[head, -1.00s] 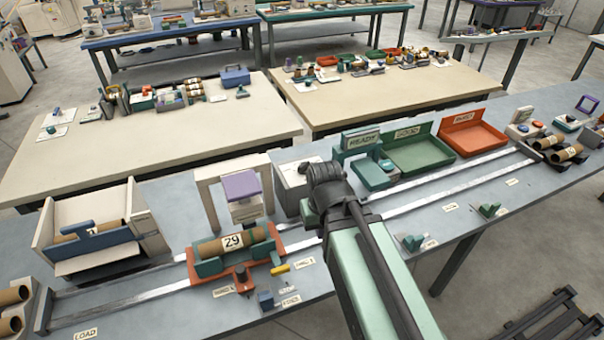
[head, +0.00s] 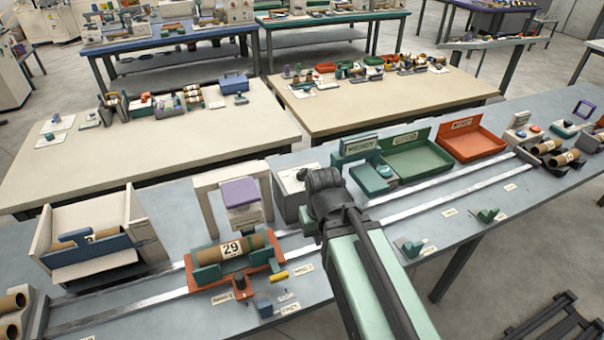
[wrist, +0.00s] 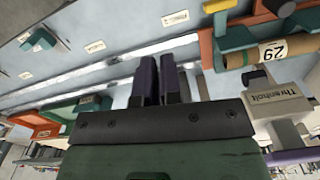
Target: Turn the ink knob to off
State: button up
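I cannot pick out the ink knob for certain. A small blue-grey block (head: 264,305) with unreadable labels beside it stands on the front of the bench. A dark knob (head: 239,280) sits on the orange carriage (head: 213,298), which carries a brown tube (head: 229,249) marked 29. A purple-topped head hangs above it in a white frame (head: 200,200). In the wrist view, the pale Threnholt block (wrist: 287,101) has a dark knob (wrist: 256,79). My gripper (wrist: 158,62) looks shut, with nothing seen between its fingers; it is apart from the block. In the head view my arm hides it.
Two metal rails (head: 440,207) run along the bench. Green (head: 420,160) and orange (head: 473,147) trays stand at the back, by the READY sign (head: 360,147). A white bin (head: 85,215) with a blue front stands left. Small green levers (head: 487,215) stand at front right.

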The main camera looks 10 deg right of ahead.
jog(key=o, duration=0.5)
jog(key=w+r+p, duration=0.1)
jog(key=w, duration=0.1)
jog(key=w+r, duration=0.1)
jog(key=w, duration=0.2)
jog(key=w+d+r+p, duration=0.1)
jog(key=w, duration=0.1)
jog(key=shift+w+p, duration=0.25)
jog(key=shift+p, duration=0.1)
jog(key=shift+o, duration=0.7)
jog(key=w+d+r+m+p, duration=0.1)
jog(key=w+m, duration=0.1)
jog(key=w, duration=0.7)
jog(key=shift+w+r+p, duration=0.3)
jog(key=shift+w, duration=0.05)
jog(key=m, duration=0.8)
send_over(303, 169)
notch_tip(303, 169, down, 11)
jog(key=b, duration=1)
jog(key=shift+r+b, duration=0.15)
jog(key=shift+b, duration=0.15)
jog(key=shift+s+r, duration=0.1)
jog(key=shift+c, duration=0.4)
grip_shut()
